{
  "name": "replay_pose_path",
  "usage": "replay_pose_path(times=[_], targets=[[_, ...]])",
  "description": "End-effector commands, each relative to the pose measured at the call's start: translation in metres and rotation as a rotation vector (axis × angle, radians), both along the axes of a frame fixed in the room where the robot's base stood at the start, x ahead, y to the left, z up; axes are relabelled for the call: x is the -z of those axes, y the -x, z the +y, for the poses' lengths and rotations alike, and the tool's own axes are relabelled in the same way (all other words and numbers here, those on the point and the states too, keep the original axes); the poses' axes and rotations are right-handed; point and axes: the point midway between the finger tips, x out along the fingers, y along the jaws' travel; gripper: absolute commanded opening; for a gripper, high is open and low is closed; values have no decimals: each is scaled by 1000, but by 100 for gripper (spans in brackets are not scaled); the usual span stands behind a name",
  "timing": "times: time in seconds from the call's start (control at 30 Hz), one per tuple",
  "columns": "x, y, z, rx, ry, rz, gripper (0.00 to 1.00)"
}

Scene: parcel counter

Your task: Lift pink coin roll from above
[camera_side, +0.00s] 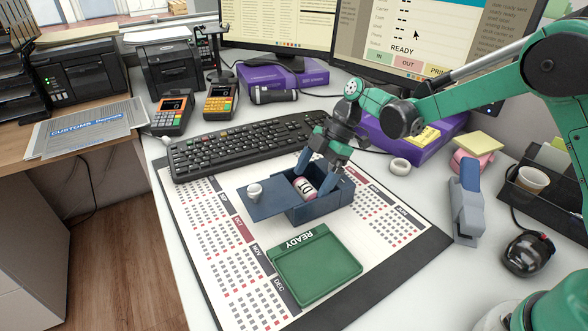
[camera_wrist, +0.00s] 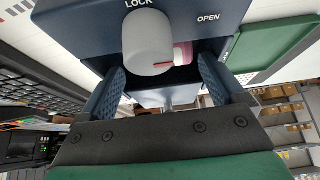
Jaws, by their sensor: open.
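The pink coin roll (camera_side: 304,187) lies inside the open part of a dark blue box (camera_side: 318,209), its pale end showing in the side view. The box's flat lid (camera_side: 280,199) is slid to the left and bears a small white knob (camera_side: 255,191). My gripper (camera_side: 311,176) is over the box opening with its blue fingers spread, one on each side of the roll. In the wrist view the fingers (camera_wrist: 163,82) are apart, and a sliver of the pink roll (camera_wrist: 184,53) shows behind the large white knob (camera_wrist: 148,45). I cannot tell whether the fingers touch the roll.
A green READY tray (camera_side: 316,266) lies on the calendar mat (camera_side: 232,245) in front of the box. A keyboard (camera_side: 243,145) is behind, a stapler (camera_side: 467,205) and mouse (camera_side: 529,253) to the right. A white tape ring (camera_side: 400,166) is right of the box.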

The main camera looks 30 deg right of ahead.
Motion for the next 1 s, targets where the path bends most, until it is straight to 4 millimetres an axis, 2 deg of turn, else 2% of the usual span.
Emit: replay_pose_path(times=[0.2, 0.5, 0.53, 0.77, 0.8, 1.0], targets=[[23, -1, 14, 0, 6, -4, 90], [25, 0, 15, 3, 4, -1, 90], [25, 0, 15, 3, 4, -1, 75], [24, 0, 14, 2, 2, 0, 9], [24, 0, 14, 2, 2, 0, 7], [23, 0, 14, 3, 1, -1, 7]])
